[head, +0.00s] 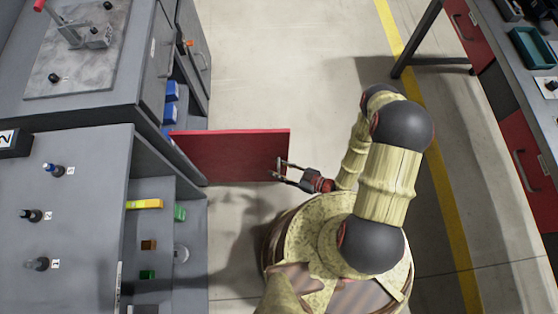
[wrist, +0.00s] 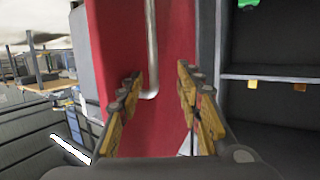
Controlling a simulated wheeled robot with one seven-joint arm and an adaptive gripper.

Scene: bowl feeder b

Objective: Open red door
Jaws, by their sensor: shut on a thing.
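The red door (head: 232,157) stands swung out from the grey cabinet, roughly square to its front, with its far edge out over the floor. In the wrist view the red door (wrist: 110,45) fills the middle, with a grey bar handle (wrist: 152,45) running down its face. My gripper (head: 278,170) is at the door's outer end. In the wrist view my gripper (wrist: 160,97) has its fingers on either side of the handle's lower end, and it is shut on the handle. The exact contact is hard to see.
The open cabinet (head: 165,190) shows shelves with a yellow block (head: 144,204), a green piece (head: 180,213) and other small parts. A grey bench (head: 75,150) is above it. Open floor (head: 270,60) lies beyond the door. A workbench with red drawers (head: 525,160) stands at right.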

